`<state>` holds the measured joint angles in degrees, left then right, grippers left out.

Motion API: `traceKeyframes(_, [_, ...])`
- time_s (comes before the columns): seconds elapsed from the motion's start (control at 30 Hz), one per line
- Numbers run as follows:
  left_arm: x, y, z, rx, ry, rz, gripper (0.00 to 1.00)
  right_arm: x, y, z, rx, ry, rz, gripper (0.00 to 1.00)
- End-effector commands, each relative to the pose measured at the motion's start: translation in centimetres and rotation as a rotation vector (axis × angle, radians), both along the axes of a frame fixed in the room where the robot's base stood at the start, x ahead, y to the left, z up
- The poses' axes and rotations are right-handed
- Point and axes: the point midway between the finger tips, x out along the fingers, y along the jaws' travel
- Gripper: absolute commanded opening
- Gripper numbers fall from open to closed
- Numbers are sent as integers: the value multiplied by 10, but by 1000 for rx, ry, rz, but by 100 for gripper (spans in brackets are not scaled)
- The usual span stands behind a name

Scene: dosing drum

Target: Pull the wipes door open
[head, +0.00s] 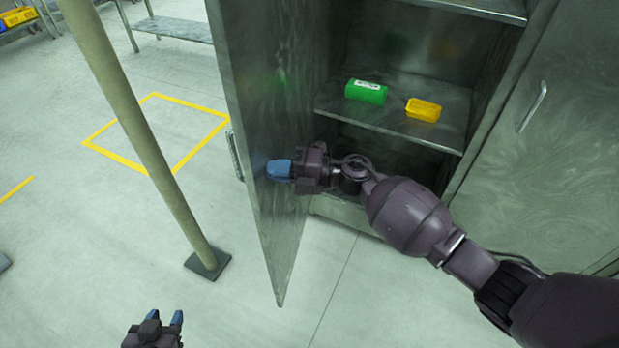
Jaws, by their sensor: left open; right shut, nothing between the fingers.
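The wipes door (272,215) is a grey metal cabinet door on the left, swung open from the cabinet with its inner face toward me. Its handle (235,155) shows at its outer edge. My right gripper (270,168) is shut and empty, with its blue fingertips at the inner face of the door; I cannot tell if they touch it. My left gripper (163,319) is open and empty, low at the bottom of the view, over the floor and apart from the door. Inside the cabinet, a green pack (366,92) with a white label lies on the shelf (440,128).
A yellow box (423,110) sits on the shelf beside the green pack. A second, closed cabinet door (560,150) stands at the right. A pole (140,125) on a dark foot stands left of the open door.

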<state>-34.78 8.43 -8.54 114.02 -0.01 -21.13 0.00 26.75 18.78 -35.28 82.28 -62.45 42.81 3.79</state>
Motion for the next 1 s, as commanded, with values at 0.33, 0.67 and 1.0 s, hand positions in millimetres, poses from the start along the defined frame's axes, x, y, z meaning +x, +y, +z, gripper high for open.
traceKeyframes(0.33, [-5,-2,-35,-5,22,2,43,33,98,-4,1,2,8,0])
traceKeyframes(0.67, [-7,-4,-61,-6,40,0,43,68,161,-4,1,3,-58,0])
traceKeyframes(1.0, [-6,-4,-64,-6,41,-2,43,86,186,-1,-1,1,-123,0])
